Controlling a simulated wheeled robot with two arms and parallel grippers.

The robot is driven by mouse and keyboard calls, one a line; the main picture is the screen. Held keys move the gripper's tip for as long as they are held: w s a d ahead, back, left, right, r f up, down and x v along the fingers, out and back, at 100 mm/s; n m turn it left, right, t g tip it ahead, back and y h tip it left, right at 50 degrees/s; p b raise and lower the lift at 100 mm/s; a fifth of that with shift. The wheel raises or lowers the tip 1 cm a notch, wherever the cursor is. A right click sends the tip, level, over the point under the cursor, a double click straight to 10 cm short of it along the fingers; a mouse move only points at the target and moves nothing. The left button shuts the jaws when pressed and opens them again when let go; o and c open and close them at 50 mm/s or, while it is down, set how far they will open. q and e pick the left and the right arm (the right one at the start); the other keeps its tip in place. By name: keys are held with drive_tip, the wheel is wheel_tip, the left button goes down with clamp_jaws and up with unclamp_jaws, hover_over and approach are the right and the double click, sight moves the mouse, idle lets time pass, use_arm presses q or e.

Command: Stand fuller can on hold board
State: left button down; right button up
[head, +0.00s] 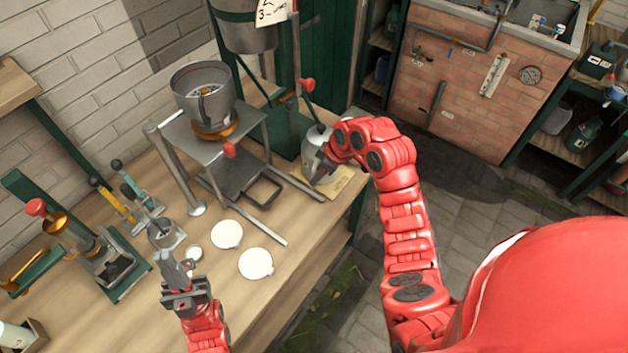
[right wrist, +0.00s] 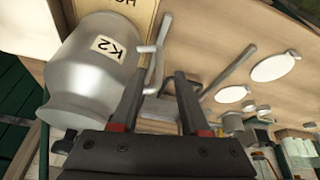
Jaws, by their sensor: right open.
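A grey metal can (head: 316,143) stands upright at the right end of the bench, on the pale hold board (head: 338,187). In the right wrist view the can (right wrist: 95,65) carries a K2 label, and the board (right wrist: 135,10) shows part of its lettering. My right gripper (right wrist: 158,85) is open, with the can to the left of its fingers and a bent grey bar, perhaps the can's handle, near one finger. In the head view my right gripper (head: 325,165) is partly hidden by its arm. My left gripper (head: 176,270) is over the bench front; its jaw opening is unclear. The can's fill is not visible.
A metal stand (head: 240,175) with a hopper (head: 204,92) is left of the can. Flat white discs (head: 256,264) lie on the bench (head: 280,300). Small presses (head: 95,250) stand at the left. A grey bucket (head: 247,25) hangs behind.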

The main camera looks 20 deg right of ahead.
drive_tip(key=p+v, duration=0.1)
drive_tip(key=v, duration=0.6)
drive_tip(key=shift+f, duration=0.1)
